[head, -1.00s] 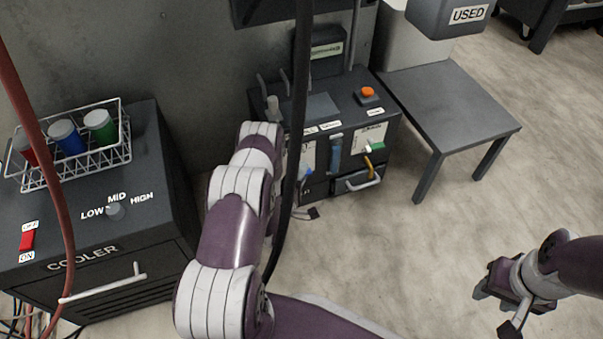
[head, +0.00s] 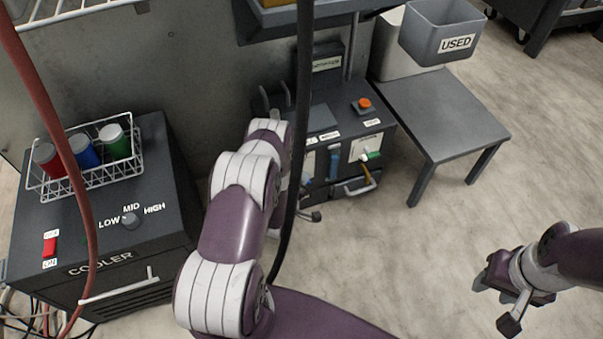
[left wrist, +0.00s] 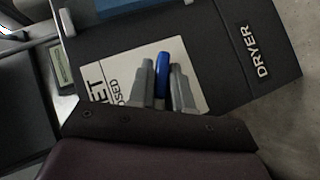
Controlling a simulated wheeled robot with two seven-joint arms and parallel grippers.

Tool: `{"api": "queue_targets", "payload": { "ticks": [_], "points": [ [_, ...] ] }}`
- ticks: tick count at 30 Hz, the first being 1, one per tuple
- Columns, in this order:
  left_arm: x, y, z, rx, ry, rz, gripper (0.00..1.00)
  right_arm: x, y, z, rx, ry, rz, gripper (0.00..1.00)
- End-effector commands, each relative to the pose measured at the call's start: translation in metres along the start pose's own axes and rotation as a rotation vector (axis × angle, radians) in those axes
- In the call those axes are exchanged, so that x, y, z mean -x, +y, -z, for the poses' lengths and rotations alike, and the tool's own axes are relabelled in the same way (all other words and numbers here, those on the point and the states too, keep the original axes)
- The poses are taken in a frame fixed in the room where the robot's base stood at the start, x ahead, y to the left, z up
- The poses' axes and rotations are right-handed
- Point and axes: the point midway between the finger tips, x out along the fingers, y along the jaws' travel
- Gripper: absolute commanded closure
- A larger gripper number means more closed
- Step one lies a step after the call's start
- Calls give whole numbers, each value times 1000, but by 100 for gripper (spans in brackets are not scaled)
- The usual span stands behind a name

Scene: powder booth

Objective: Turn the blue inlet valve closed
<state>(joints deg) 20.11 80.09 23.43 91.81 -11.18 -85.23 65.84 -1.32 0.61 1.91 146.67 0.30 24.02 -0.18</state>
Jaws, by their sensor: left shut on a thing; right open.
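The blue inlet valve handle (left wrist: 161,75) stands between the two grey fingers of my left gripper (left wrist: 163,68) in the left wrist view. The gripper is shut on it. Behind it is a white plate (left wrist: 120,88) with partly covered lettering ending in "ET" and "OSED", on the dark dryer (left wrist: 277,80). In the head view, a bit of blue (head: 307,179) shows at the dryer's front, and my left arm hides most of the left gripper. I cannot tell how far the handle is turned. My right gripper (head: 497,297) is open and empty above the floor at the right.
The dryer cabinet also carries an orange button (head: 364,103), a green-tipped valve (head: 372,156) and a drawer handle (head: 360,188). A dark hose (head: 300,110) hangs before it. The cooler (head: 120,230) stands left, a low table (head: 440,110) right. The front floor is clear.

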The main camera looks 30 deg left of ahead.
Motion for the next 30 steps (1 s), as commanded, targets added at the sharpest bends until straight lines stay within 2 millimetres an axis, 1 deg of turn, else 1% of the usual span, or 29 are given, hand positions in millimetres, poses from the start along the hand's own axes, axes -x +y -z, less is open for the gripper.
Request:
{"api": "queue_targets", "payload": {
  "ticks": [1,3,12,21,30],
  "points": [
    [2,7,1,-30,-5,26,100,12,0,1,0,0,0,57],
    [2,7,0,-77,-4,72,100,19,0,2,0,0,0,57],
    [0,5,-1,-279,-5,273,100,42,0,5,0,0,0,57],
    [-1,2,-2,-477,-5,471,100,52,0,6,0,0,0,57],
    [-2,0,-3,-641,-4,636,100,49,0,6,0,0,0,57]
  ]
}}
